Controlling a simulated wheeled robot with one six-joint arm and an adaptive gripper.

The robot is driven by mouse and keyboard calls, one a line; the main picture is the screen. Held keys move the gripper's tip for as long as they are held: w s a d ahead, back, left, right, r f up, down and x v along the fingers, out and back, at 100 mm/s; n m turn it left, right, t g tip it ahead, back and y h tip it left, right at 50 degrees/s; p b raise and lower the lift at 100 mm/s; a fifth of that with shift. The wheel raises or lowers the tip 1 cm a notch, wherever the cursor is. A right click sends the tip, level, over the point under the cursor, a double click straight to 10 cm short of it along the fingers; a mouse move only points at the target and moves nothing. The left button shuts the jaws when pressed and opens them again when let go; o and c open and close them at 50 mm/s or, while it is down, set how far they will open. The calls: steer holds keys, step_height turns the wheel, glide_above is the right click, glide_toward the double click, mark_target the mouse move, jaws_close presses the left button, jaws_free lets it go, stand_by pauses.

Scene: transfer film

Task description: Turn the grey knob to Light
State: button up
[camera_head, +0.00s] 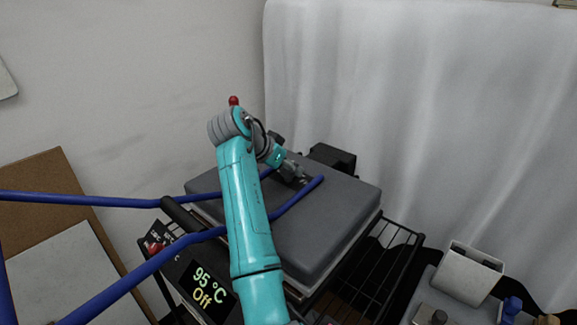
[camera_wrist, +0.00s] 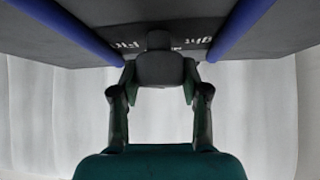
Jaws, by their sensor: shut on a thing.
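The grey knob (camera_wrist: 160,70) is in the middle of the wrist view, with a narrower dark part at its top. My gripper (camera_wrist: 160,80) has one finger on each side of the knob and is shut on it. White lettering shows on the dark panel (camera_wrist: 225,25) on both sides of the knob, partly covered by it. The right word ends in what looks like "ght". I cannot tell exactly which mark the knob points to. In the head view my gripper (camera_head: 298,180) is at the top of the grey press (camera_head: 330,215), and the knob cannot be made out there.
Two blue bars (camera_head: 130,202) run from the left across the press, one on each side of my gripper. A display (camera_head: 206,287) reads 95 °C Off. A red switch (camera_head: 154,248) is at the left. A black wire rack (camera_head: 398,245) and a white holder (camera_head: 468,273) are at the right.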

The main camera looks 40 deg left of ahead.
steer(key=shift+n, duration=0.3)
steer(key=n+y, duration=0.3)
steer(key=shift+n, duration=0.3)
steer(key=n+g+y, duration=0.1)
steer(key=n+y, duration=0.1)
steer(key=n+g+y, duration=0.1)
steer(key=n+y, duration=0.1)
steer(key=n, duration=0.1)
steer(key=shift+n, duration=0.3)
steer(key=o, duration=1.1)
steer(key=shift+o, duration=0.2)
steer(key=v, duration=1.2)
